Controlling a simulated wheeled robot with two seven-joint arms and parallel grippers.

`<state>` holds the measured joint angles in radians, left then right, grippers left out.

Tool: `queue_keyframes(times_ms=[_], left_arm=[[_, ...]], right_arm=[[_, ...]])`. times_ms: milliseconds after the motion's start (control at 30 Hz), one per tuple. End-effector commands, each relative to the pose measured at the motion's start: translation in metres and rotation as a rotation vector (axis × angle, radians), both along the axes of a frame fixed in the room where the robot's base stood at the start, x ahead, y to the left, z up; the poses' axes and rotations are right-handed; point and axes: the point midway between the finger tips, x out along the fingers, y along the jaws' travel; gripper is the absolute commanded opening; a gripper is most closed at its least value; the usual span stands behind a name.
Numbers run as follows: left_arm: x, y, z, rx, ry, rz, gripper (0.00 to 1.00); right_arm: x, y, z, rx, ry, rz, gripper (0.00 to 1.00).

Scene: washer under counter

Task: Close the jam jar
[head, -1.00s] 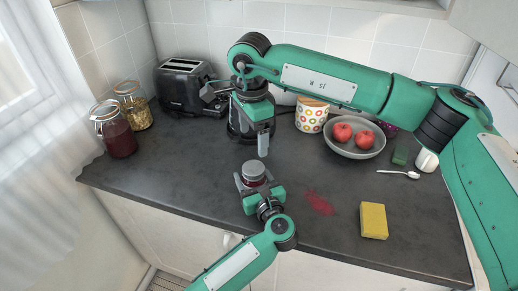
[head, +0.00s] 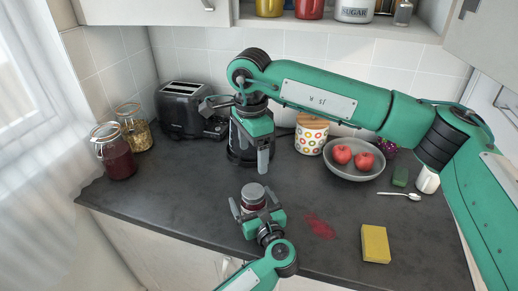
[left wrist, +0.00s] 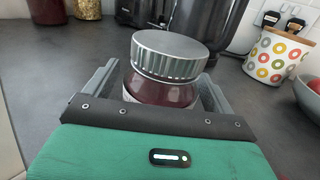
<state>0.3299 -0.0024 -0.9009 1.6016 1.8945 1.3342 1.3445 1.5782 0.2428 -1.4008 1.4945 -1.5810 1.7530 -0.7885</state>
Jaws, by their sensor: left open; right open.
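The jam jar (head: 254,199) stands on the dark counter, with dark red contents and a silver screw lid on its mouth. In the left wrist view the ribbed lid (left wrist: 169,56) sits on the jar's top; I cannot tell how tightly it is screwed. My left gripper (head: 254,205) is open, its fingers spread on either side of the jar. The jar's lower part is hidden behind this gripper in the left wrist view. My right gripper (head: 250,140) is open and empty, pointing down above and behind the jar.
A red spill (head: 320,226) and a yellow sponge (head: 375,243) lie to the right. A toaster (head: 185,108), two clip-top jars (head: 116,158) and a dark appliance (head: 235,146) stand behind. A fruit bowl (head: 354,172) is at the back right. The front left counter is clear.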

Motion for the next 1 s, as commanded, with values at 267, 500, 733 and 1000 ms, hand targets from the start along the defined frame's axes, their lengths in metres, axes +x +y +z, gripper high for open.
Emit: queue_keyframes(times_ms=[267,500,733,1000], left_arm=[[-0.039,-0.017,-0.003,-0.005,0.004,-0.002,0.88],[-0.086,-0.036,-0.003,-0.004,0.004,-0.001,0.88],[-0.117,-0.049,-0.001,-0.002,0.001,0.0,0.88],[-0.126,-0.053,0.001,0.0,-0.001,0.0,0.88]], right_arm=[[0.0,0.0,-0.005,0.0,0.0,0.0,0.8],[0.0,0.0,-0.014,0.0,0.0,0.0,0.8],[0.0,0.0,-0.02,0.0,0.0,0.0,0.8],[0.0,0.0,-0.021,0.0,0.0,0.0,0.8]])
